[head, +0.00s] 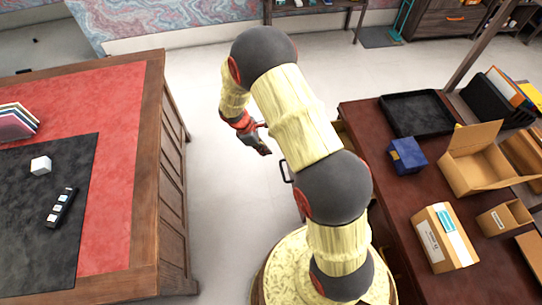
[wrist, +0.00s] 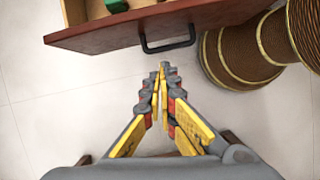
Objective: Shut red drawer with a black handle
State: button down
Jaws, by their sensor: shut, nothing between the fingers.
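The red drawer (wrist: 150,25) is pulled open at the top of the wrist view, with its front panel towards me and a light wood inside. Its black handle (wrist: 168,46) hangs off the front. In the head view the handle (head: 286,171) shows left of my arm, which hides most of the drawer. My gripper (wrist: 160,72) is shut and empty, pointing towards the drawer front. Its fingertips appear just below the handle in the wrist view; I cannot tell whether they touch. In the head view my gripper (head: 264,151) is over the floor, near the handle.
A green object (wrist: 116,5) lies in the drawer. The dark red desk (head: 390,175) at right bears a black tray (head: 416,114), a blue box (head: 407,156) and cardboard boxes (head: 444,238). A leather-topped desk (head: 108,200) stands at left. Pale floor (head: 215,180) between them is clear.

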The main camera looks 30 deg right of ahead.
jog(key=shift+s+d+f+n+t+b, duration=0.1)
jog(key=shift+d+f+n+b, duration=0.35)
jog(key=shift+d+f, duration=0.9)
jog(key=shift+s+d+f+n+t+b, duration=0.15)
jog(key=shift+d+f+b, duration=0.5)
jog(key=shift+d+f, duration=0.7)
jog(key=shift+s+d+f+n+t+b, duration=0.1)
jog(key=shift+d+f+n+b, duration=0.4)
jog(key=shift+d+f, duration=0.85)
jog(key=shift+a+f, duration=0.25)
jog(key=shift+a, duration=0.05)
jog(key=s+d+p, duration=0.1)
jog(key=s+d, duration=0.3)
jog(key=d, duration=1)
jog(key=s+d+p, duration=0.2)
jog(key=s+d, duration=0.2)
jog(key=d, duration=1.1)
jog(key=shift+s, duration=0.15)
jog(key=shift+d, duration=0.15)
